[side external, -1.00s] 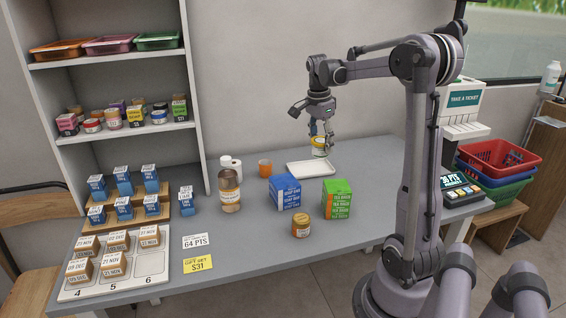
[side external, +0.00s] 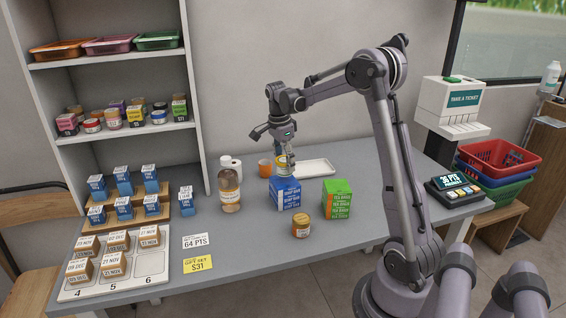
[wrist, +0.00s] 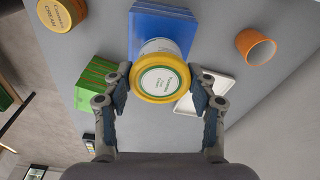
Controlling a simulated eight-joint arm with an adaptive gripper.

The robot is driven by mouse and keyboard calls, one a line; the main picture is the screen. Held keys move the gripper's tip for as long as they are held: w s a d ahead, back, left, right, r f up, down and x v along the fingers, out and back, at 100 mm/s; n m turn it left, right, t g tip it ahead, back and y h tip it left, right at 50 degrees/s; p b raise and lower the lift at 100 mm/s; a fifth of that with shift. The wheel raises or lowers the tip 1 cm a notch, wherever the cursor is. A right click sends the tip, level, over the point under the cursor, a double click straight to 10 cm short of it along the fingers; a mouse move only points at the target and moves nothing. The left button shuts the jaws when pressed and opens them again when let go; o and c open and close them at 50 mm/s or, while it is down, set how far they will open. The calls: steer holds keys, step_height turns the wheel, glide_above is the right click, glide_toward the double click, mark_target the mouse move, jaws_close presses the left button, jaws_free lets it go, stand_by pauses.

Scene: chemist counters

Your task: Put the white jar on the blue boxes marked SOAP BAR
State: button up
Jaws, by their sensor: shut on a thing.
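The white jar with a yellow-rimmed lid (wrist: 159,84) is held between the two fingers of my gripper (wrist: 160,92) in the wrist view. In the side view my gripper (side external: 281,158) is at the back of the blue SOAP BAR boxes (side external: 285,193), with the jar (side external: 284,169) under it, low near their top. I cannot tell whether the jar touches the boxes. The boxes also show in the wrist view (wrist: 160,22), partly hidden by the jar.
Green boxes (side external: 336,199) stand to the right and an amber jar (side external: 300,229) in front. A white tray (side external: 306,167) lies behind.

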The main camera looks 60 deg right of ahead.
mark_target(284, 161)
steer(key=shift+f, duration=1.4)
steer(key=shift+f, duration=0.1)
steer(key=o, duration=1.2)
